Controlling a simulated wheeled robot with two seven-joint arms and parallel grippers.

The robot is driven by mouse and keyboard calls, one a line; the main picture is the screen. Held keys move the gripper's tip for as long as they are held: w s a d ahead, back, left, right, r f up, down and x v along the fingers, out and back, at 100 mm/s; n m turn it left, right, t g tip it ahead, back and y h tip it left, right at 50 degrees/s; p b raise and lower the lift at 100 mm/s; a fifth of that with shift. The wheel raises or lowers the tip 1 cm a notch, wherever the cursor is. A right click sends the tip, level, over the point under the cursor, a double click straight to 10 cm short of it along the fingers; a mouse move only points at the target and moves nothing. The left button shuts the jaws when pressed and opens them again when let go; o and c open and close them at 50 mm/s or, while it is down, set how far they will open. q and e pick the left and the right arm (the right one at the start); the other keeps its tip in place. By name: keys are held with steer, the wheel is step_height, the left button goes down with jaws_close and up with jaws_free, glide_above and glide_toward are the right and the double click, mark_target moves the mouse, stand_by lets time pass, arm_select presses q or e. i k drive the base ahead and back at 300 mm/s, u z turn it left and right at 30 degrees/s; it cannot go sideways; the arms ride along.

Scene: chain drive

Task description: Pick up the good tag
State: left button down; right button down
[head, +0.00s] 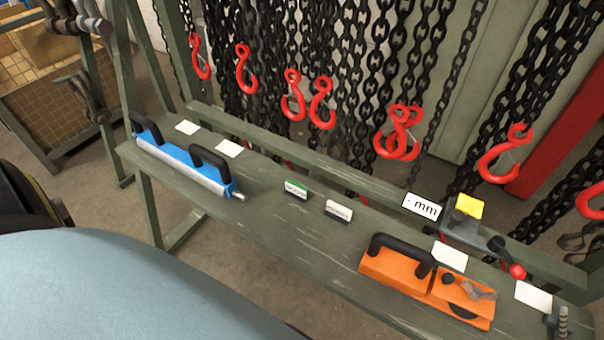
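Two small block-shaped tags stand side by side near the middle of the green bench. The left tag (296,189) has a green top edge and a white face with dark lettering. The right tag (338,211) has a white face with lettering on a dark block. The lettering on both is too small to read, so I cannot tell for certain which is the good tag. The tags stand apart with a small gap, and nothing touches them. Neither of my grippers shows in the head view.
A blue bar tool (185,160) with black handles lies left of the tags. An orange tool (385,265), a "- mm" card (422,206) and a yellow-topped device (468,207) are to the right. Chains with red hooks (321,103) hang behind the bench (270,225). Bench front is clear.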

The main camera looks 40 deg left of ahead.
mark_target(297, 191)
steer(key=z, duration=0.25)
steer(key=k, duration=0.25)
steer(key=u, duration=0.75)
steer(key=i, duration=0.2)
steer(key=u, duration=2.55)
steer(key=i, duration=1.6)
steer(key=z, duration=3.05)
